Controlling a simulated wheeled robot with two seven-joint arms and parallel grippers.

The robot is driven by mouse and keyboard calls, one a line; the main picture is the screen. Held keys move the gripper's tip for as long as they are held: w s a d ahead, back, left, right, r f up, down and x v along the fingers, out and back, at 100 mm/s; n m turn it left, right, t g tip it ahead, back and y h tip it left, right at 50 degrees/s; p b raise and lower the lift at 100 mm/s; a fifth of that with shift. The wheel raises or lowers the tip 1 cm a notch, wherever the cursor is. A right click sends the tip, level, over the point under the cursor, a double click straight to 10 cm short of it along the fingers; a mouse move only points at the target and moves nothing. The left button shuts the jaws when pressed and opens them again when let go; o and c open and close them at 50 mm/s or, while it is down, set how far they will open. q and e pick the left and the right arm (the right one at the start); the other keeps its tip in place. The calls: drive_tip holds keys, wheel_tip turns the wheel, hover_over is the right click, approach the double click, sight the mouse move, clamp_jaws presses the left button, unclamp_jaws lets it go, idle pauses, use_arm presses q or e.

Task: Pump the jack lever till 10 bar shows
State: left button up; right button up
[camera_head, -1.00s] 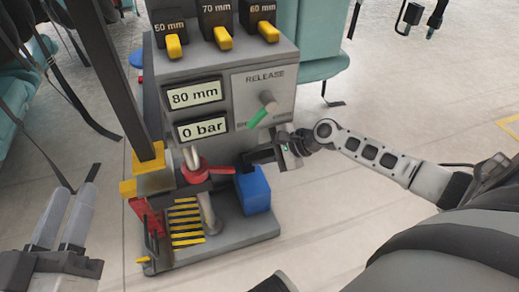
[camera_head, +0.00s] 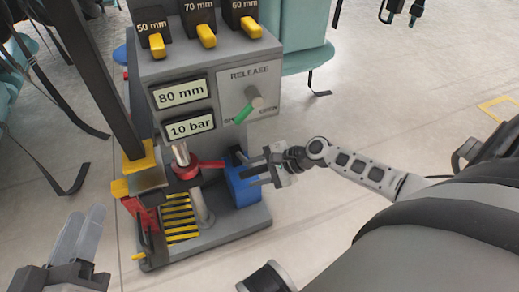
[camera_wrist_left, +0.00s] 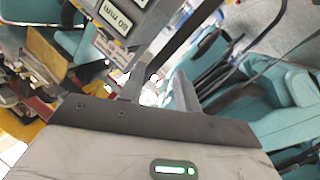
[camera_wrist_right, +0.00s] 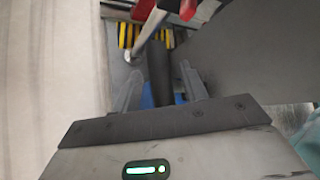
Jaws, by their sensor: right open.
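The grey jack unit (camera_head: 215,62) stands in the middle of the head view. Its lower display (camera_head: 189,127) reads 10 bar and its upper display (camera_head: 180,94) reads 80 mm. My right gripper (camera_head: 259,174) is open beside the blue block (camera_head: 240,186) at the unit's right side. In the right wrist view, the dark bar of the jack lever (camera_wrist_right: 158,72) lies between the spread fingers; I cannot tell if they touch it. My left gripper (camera_head: 80,238) is open and empty at the lower left, apart from the unit.
Yellow-tipped blocks (camera_head: 206,35) marked 50, 70 and 60 mm stand on top. A red ring (camera_head: 187,168) surrounds a metal rod. Teal seats (camera_head: 305,40) stand behind.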

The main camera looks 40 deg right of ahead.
use_arm(q)
drive_tip(key=shift+r, duration=0.1)
use_arm(e)
drive_tip(key=shift+r, duration=0.15)
drive_tip(key=shift+s+d+r+p, duration=0.2)
drive_tip(key=shift+d+r+p, duration=0.05)
drive_tip(key=shift+p, duration=0.05)
use_arm(q)
drive_tip(key=shift+s+a+f+m+g+y+p, duration=0.15)
drive_tip(key=shift+a+f+m+g+y+p, duration=0.2)
drive_tip(key=shift+p, duration=0.6)
drive_tip(key=shift+s+a+f+m+g+y+p, duration=0.1)
drive_tip(key=shift+f+g+y+p, duration=0.3)
drive_tip(key=shift+p, duration=0.5)
drive_tip(key=shift+s+a+f+m+g+y+p, duration=0.15)
drive_tip(key=shift+f+m+g+y+p, duration=0.15)
drive_tip(key=shift+f+p, duration=0.45)
use_arm(e)
drive_tip(key=v, duration=1.5)
drive_tip(key=shift+s+f, duration=0.15)
drive_tip(key=shift+f, duration=0.05)
use_arm(q)
drive_tip(key=shift+r, duration=0.2)
